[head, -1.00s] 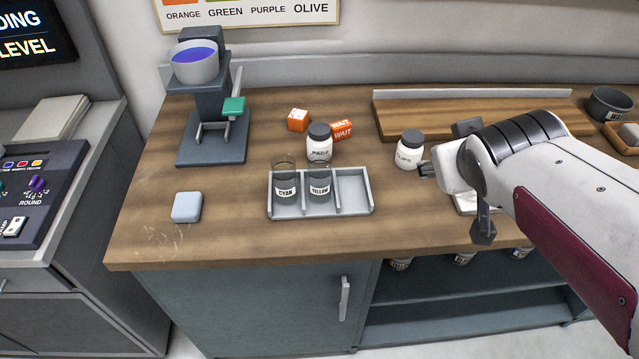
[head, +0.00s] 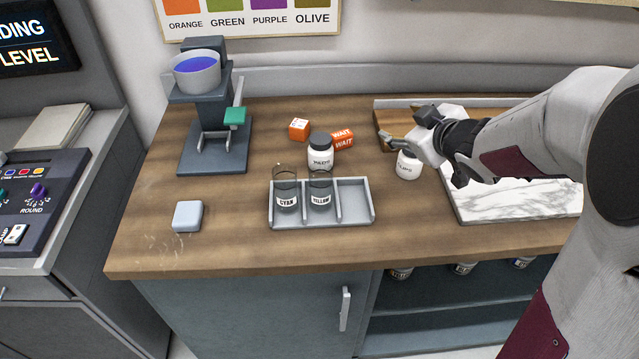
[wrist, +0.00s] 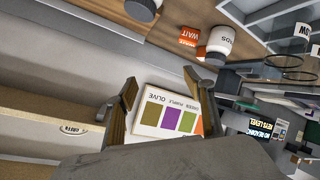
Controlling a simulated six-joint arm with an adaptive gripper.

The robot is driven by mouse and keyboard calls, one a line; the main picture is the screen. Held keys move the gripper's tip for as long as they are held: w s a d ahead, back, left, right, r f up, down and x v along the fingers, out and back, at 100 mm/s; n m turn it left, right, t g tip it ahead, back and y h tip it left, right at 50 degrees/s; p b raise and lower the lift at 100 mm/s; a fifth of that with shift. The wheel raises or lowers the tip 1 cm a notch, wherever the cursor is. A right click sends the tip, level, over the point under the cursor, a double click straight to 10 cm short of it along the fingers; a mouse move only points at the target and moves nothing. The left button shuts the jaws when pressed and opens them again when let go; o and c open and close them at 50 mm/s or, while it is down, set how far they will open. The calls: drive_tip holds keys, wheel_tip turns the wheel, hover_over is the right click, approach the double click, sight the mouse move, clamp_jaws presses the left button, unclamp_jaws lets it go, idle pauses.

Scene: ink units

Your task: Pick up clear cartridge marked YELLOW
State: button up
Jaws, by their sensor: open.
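The clear cartridge marked YELLOW (head: 320,193) stands upright in the middle compartment of a grey tray (head: 357,204) on the wooden counter. The clear cartridge marked CYAN (head: 286,194) stands upright in the compartment to its left. In the wrist view the YELLOW cartridge (wrist: 301,48) is partly in frame at the upper right. My gripper (head: 402,142) is to the right of and above the tray, over a white dark-lidded jar (head: 409,168) in the head view. Its fingers (wrist: 122,100) are apart and empty in the wrist view.
A white dark-lidded jar (head: 320,153) stands just behind the YELLOW cartridge. Orange WAIT boxes (head: 343,138) are behind it. A stand with a bowl of blue ink (head: 197,72) is at the back left. A pale block (head: 187,215) lies left of the tray. A marble slab (head: 510,199) is on the right.

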sight(332, 177)
drive_tip(key=a+f+n+g+y, duration=0.1)
drive_tip(key=a+f+y, duration=0.1)
drive_tip(key=f, duration=0.1)
drive_tip(key=a+f+n+g+y, duration=0.1)
drive_tip(key=a+f+y, duration=0.1)
drive_tip(key=a+f, duration=0.1)
drive_tip(key=a+f+n+y, duration=0.2)
drive_tip(key=f+y, duration=0.1)
drive_tip(key=shift+s+a+f+g, duration=0.15)
drive_tip(key=shift+s+a+g, duration=0.05)
drive_tip(key=shift+s+g, duration=0.2)
drive_tip(key=s+a+f+y, duration=0.1)
drive_tip(key=s+a+f+n+g+y, duration=0.1)
drive_tip(key=shift+s+y, duration=0.35)
drive_tip(key=shift+y, duration=0.05)
drive_tip(key=s+y, duration=0.1)
drive_tip(key=s+r+y, duration=0.1)
drive_tip(key=s+g+y, duration=0.1)
drive_tip(key=shift+a+r, duration=0.35)
drive_tip(key=shift+s+r+g+y, duration=0.3)
drive_tip(key=shift+s+r+y, duration=0.25)
drive_tip(key=shift+s+y, duration=0.15)
drive_tip(key=shift+w, duration=0.1)
drive_tip(key=shift+x, duration=1.3)
drive_tip(key=shift+a, duration=0.15)
drive_tip(key=shift+x, duration=2.45)
